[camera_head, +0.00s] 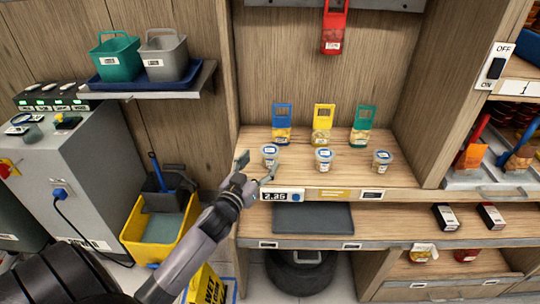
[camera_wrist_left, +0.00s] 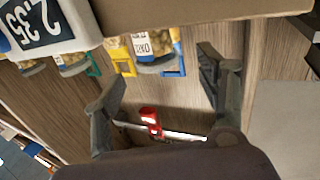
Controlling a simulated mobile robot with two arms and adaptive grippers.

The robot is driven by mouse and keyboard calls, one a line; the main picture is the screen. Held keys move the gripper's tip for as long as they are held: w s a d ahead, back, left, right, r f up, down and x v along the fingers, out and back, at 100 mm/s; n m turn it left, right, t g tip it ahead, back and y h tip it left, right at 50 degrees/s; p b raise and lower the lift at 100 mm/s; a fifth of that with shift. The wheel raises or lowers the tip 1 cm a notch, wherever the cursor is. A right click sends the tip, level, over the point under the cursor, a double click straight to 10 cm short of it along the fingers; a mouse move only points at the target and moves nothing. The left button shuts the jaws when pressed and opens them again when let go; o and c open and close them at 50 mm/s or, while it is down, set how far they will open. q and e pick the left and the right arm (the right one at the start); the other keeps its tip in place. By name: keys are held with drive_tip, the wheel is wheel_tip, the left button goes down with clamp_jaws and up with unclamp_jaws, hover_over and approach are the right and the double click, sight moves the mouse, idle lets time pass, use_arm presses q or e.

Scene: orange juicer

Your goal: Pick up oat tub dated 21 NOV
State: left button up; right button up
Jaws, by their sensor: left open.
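Three small oat tubs with pale lids stand in a row on the wooden shelf in the head view: a left tub (camera_head: 270,153), a middle tub (camera_head: 323,159) and a right tub (camera_head: 382,161). Their dates are too small to read. My left gripper (camera_head: 256,168) is open and empty at the shelf's front edge, just in front of the left tub. In the left wrist view, the open fingers (camera_wrist_left: 162,75) frame a tub labelled OATS (camera_wrist_left: 154,46), which lies beyond them. My right gripper is not in view.
Blue (camera_head: 282,130), yellow (camera_head: 322,135) and green (camera_head: 362,135) scoop-like containers stand behind the tubs. A price tag reading 2.35 (camera_head: 273,197) sits on the shelf edge below the gripper. A red holder (camera_head: 334,30) hangs above. A yellow mop bucket (camera_head: 160,225) stands left.

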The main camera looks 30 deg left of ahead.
sight(266, 156)
use_arm(q)
drive_tip(key=shift+w+a+p, duration=0.15)
drive_tip(key=shift+w, duration=1.4)
drive_tip(key=shift+w+a+p, duration=0.1)
drive_tip(key=shift+w+p, duration=0.05)
drive_tip(key=shift+w, duration=1.35)
drive_tip(key=shift+s+r, duration=0.1)
drive_tip(key=shift+c, duration=0.2)
drive_tip(key=c, duration=1.1)
